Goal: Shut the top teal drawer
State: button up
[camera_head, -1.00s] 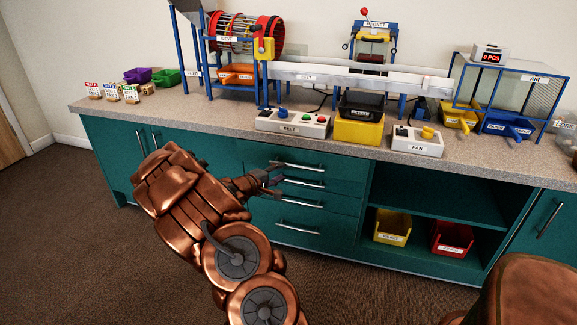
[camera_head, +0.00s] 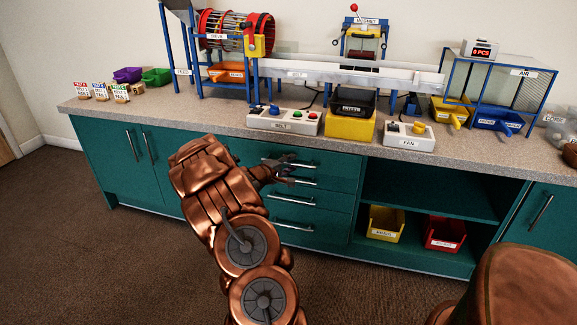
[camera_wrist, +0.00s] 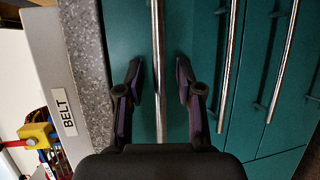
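The top teal drawer (camera_head: 328,164) sits just under the countertop, above several other drawers. It looks about flush with the cabinet; I cannot tell whether a small gap remains. Its silver bar handle (camera_head: 306,166) is partly covered by my gripper (camera_head: 288,169). In the wrist view the handle (camera_wrist: 158,40) runs lengthwise between the two dark fingertips of my gripper (camera_wrist: 160,80). The fingers are apart, one on each side of the bar, with a visible gap to it on both sides. Nothing is gripped.
The speckled countertop (camera_head: 225,124) overhangs close above the drawer and carries the BELT control box (camera_head: 285,121). Lower drawer handles (camera_head: 292,200) lie just below my gripper. An open shelf with yellow (camera_head: 385,224) and red (camera_head: 444,233) bins is to the right. The floor at left is clear.

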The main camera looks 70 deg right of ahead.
grip_shut()
dwell(0.4)
jog(key=shift+w, duration=0.1)
